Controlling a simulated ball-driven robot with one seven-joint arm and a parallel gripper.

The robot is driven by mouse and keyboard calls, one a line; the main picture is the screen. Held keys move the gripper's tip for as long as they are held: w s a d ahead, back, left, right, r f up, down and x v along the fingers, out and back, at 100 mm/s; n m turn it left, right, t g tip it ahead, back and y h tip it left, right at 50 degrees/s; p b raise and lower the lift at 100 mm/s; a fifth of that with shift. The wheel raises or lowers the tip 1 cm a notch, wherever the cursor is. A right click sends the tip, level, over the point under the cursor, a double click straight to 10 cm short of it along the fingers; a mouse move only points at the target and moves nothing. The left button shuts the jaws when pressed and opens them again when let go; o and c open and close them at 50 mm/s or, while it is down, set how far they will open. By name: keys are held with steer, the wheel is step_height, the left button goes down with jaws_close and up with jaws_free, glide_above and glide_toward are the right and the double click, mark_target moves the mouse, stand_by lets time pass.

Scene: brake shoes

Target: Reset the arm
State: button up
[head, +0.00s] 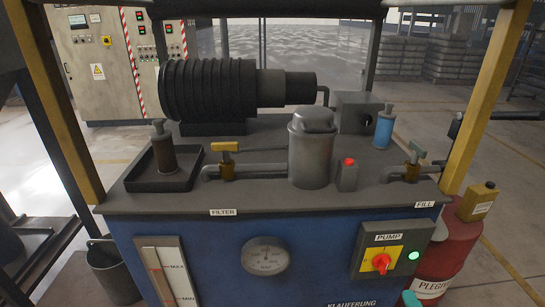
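My gripper and arm cannot be made out in the head view. A small teal shape (410,298) shows at the bottom edge, right of centre, and I cannot tell what it is. In front of me is a blue machine bench (205,255) with a dark grey top. Two brass valves sit on its pipes: one behind the FILTER label (224,212), with a yellow handle (225,147), and one behind the FILL label (425,204), with a dark handle (416,150). The PUMP box (390,248) has a red knob (381,262) on yellow and a lit green lamp (414,256).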

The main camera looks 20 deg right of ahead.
steer(key=a+f+n+g+y, duration=0.4)
steer(key=a+n+y, duration=0.3)
steer(key=a+n, duration=0.3)
steer(key=s+a+f+n+g, duration=0.2)
steer(key=s+n+g, duration=0.3)
steer(key=s+a+f+n+g, duration=0.2)
steer(key=s+f+n+g, duration=0.1)
steer(key=s+n+g, duration=0.15)
steer(key=s+d+r+n+g+h, duration=0.1)
steer(key=s+d+n+g+h, duration=0.15)
steer(key=s, duration=0.45)
step_height(320, 180, up, 14)
steer(key=m+p, duration=0.1)
steer(key=p, duration=1.3)
steer(key=shift+w+a+r, duration=0.15)
steer(key=shift+a, duration=0.2)
